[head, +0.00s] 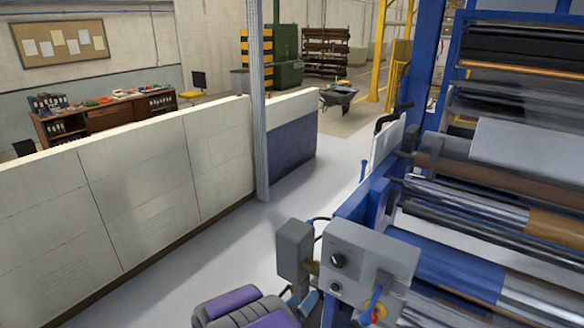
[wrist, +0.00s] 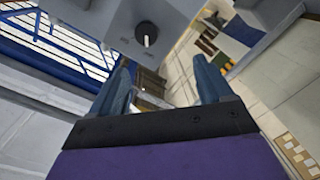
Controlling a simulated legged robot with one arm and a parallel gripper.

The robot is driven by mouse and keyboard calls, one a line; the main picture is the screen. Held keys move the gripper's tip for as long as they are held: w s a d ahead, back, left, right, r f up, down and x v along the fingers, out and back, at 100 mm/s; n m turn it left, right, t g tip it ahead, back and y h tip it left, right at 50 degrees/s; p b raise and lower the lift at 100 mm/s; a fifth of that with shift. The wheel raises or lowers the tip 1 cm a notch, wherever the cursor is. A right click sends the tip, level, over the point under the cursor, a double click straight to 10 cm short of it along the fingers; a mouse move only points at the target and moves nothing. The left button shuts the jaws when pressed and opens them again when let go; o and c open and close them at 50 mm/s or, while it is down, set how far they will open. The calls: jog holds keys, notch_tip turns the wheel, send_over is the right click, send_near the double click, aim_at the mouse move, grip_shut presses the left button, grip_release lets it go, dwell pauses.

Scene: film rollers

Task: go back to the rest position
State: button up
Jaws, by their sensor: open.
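My gripper shows in the wrist view (wrist: 162,78) with its two blue-grey fingers spread apart and nothing between them. Beyond the fingertips is the grey control box (wrist: 185,25) with a black round knob (wrist: 146,38). I cannot tell from this view how far the fingertips are from the box. In the head view, my purple arm is low at the centre, just left of the control box (head: 385,262). My fingers are largely hidden or unclear there.
The blue-framed roller machine (head: 440,265) fills the right side. A low cream partition wall (head: 140,185) runs along the left, with a grey post (head: 257,110) beside it. Open grey floor (head: 275,215) lies between wall and machine. A wheelbarrow (head: 338,97) stands farther back.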

jog(key=w+a+f+m+g+y+b, duration=0.25)
jog(key=a+y+b, duration=0.2)
jog(key=y, duration=0.35)
jog(key=s+a+r+n+g+y+b, duration=0.25)
jog(key=s+r+g+y+b, duration=0.2)
jog(key=s, duration=0.35)
jog(key=s+d+g+h+b, duration=0.1)
jog(key=s+d+g+b, duration=0.1)
jog(key=s+d, duration=0.4)
jog(key=s+d+m+g+b, duration=0.1)
jog(key=s+d+g, duration=0.3)
jog(key=s, duration=1.3)
jog(key=s+d+m+g+h+b, duration=0.1)
jog(key=s+d+b, duration=0.3)
jog(key=s+d, duration=0.4)
jog(key=s+g, duration=0.1)
jog(key=s, duration=0.2)
jog(key=shift+s+d+f+g+h, duration=0.15)
jog(key=shift+f+g+h, duration=0.1)
jog(key=shift+g+h, duration=0.15)
jog(key=shift+c, duration=0.3)
